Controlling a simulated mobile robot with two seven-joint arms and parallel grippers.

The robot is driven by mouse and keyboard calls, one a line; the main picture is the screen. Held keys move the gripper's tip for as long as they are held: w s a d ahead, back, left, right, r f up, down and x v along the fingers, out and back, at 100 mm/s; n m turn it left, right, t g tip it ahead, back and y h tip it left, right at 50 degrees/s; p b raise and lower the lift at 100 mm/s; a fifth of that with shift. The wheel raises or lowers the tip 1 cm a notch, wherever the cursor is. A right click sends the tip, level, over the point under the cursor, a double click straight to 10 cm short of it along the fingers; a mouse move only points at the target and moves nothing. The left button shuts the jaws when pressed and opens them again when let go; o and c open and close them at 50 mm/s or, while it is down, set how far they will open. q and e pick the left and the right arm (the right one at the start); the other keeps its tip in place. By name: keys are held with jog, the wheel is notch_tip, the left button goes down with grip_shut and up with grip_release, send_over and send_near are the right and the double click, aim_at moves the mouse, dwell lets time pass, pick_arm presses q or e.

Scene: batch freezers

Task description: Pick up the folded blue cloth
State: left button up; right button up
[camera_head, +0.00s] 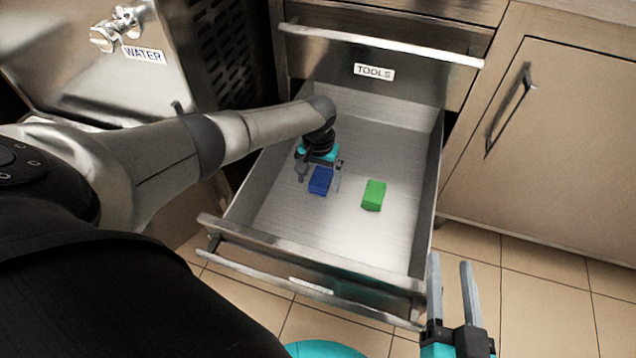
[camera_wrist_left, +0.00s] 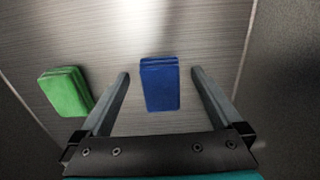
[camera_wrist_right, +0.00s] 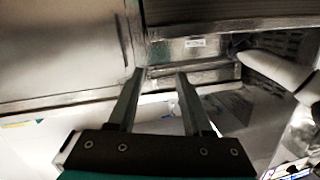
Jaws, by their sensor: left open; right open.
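The folded blue cloth (camera_head: 320,181) lies on the floor of the open drawer. My left gripper (camera_head: 319,176) is inside the drawer above it, open and pointing down. In the left wrist view the blue cloth (camera_wrist_left: 160,83) sits between the two open fingers (camera_wrist_left: 160,80), with a gap on each side; neither finger appears to touch it. My right gripper (camera_head: 451,264) is open and empty, outside the drawer near its front right corner. It also shows in the right wrist view (camera_wrist_right: 158,76), with nothing between its fingers.
A folded green cloth (camera_head: 373,195) lies in the same drawer (camera_head: 300,240), to the right of the blue one. Drawer walls surround my left gripper. A closed drawer labelled TOOLS (camera_head: 374,72) is above. A metal machine labelled WATER (camera_head: 145,55) stands at the left.

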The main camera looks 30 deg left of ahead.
pick_arm(q)
jog(key=shift+f, duration=0.1)
dwell(0.3)
jog(key=c, duration=1.5)
